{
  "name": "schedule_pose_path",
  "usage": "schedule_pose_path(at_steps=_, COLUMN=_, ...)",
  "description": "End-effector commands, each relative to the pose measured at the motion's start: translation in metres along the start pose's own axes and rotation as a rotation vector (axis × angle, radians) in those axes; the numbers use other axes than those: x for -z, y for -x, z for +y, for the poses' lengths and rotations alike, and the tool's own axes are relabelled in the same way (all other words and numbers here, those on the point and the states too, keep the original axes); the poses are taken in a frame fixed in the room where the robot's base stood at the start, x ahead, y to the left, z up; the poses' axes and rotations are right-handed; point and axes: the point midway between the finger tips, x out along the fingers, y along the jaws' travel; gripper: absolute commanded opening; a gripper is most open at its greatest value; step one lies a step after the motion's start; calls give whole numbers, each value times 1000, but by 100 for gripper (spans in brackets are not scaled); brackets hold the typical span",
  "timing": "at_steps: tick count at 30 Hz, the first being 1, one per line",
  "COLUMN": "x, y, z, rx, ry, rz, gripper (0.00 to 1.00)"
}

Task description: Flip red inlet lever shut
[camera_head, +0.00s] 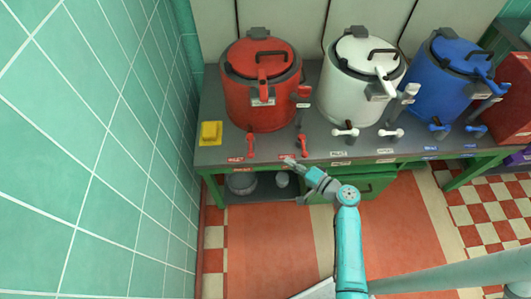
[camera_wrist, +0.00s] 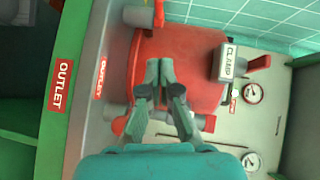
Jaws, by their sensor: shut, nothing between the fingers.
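The red kettle (camera_head: 262,100) stands at the left of the bench, and its body fills the middle of the wrist view (camera_wrist: 185,50). Two red levers are at its front: a left one (camera_head: 250,146) and a right one (camera_head: 303,145). In the wrist view one lever is at the top edge (camera_wrist: 158,12) and one is lower left (camera_wrist: 119,123). An OUTLET label (camera_wrist: 100,78) lies between them; the head view's left label (camera_head: 235,159) is too small to read. My gripper (camera_head: 289,161) is shut and empty at the bench front, near the right lever. It also shows centrally in the wrist view (camera_wrist: 165,66).
A white kettle (camera_head: 360,85) and a blue kettle (camera_head: 447,80) stand to the right. A CLAMP block (camera_wrist: 232,62) and gauges (camera_wrist: 252,93) show in the wrist view. The tiled wall closes the left side.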

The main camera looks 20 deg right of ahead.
Motion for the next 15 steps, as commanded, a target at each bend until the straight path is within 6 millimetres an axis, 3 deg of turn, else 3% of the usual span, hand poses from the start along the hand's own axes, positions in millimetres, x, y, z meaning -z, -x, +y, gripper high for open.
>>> schedule_pose_path(at_steps=5, x=0, y=-17, z=-1, rx=1, ry=2, rz=-3, gripper=0)
schedule_pose_path(at_steps=15, x=-1, y=-79, z=-1, rx=1, ry=1, rz=-4, gripper=0)
